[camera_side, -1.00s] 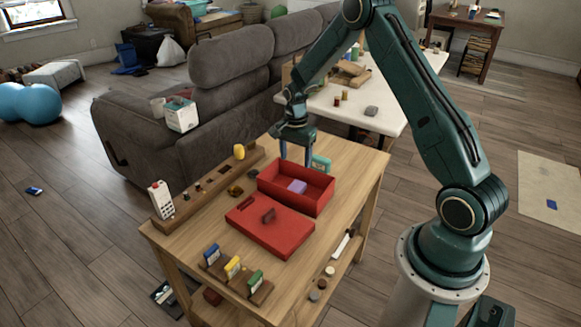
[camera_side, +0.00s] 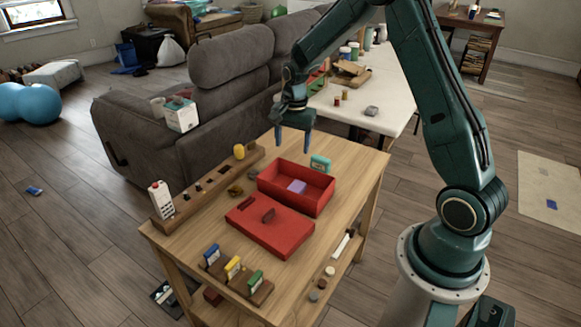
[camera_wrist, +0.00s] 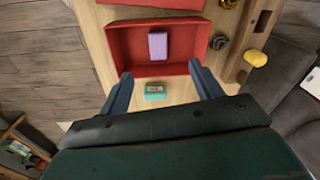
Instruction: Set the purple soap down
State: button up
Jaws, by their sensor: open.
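The purple soap (camera_side: 297,187) lies inside the open red box (camera_side: 318,205), on its floor. In the wrist view the soap (camera_wrist: 158,46) lies in the box (camera_wrist: 190,61), apart from the box wall nearest my gripper. My gripper (camera_side: 292,146) is open and empty, above the far edge of the table behind the box. In the wrist view its two blue fingers (camera_wrist: 160,80) are spread wide, with nothing between them at their level.
A teal item (camera_side: 320,163) stands behind the box. The red lid (camera_side: 255,230) lies in front of it. A wooden rack (camera_side: 205,188) runs along the left edge, with a yellow object (camera_side: 239,152) by it. Several coloured blocks (camera_side: 233,266) stand at the front.

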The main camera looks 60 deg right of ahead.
jog(key=s+a+r+n+t, duration=0.1)
jog(key=s+a+r+n, duration=0.35)
jog(key=r, duration=0.45)
jog(key=s+a+r+n+t, duration=0.1)
jog(key=s+a+r+n, duration=0.2)
jog(key=s+a+r, duration=0.35)
jog(key=s+a+r+n+t, duration=0.1)
jog(key=s+a+r+n, duration=0.1)
jog(key=s+n, duration=0.2)
jog(key=s+a+r+n+t, duration=0.1)
jog(key=s+a+r+n, duration=0.2)
jog(key=s, duration=0.8)
jog(key=shift+s+r+n+t, duration=0.2)
jog(key=shift+r+n+t, duration=0.15)
jog(key=shift+n+t, duration=0.1)
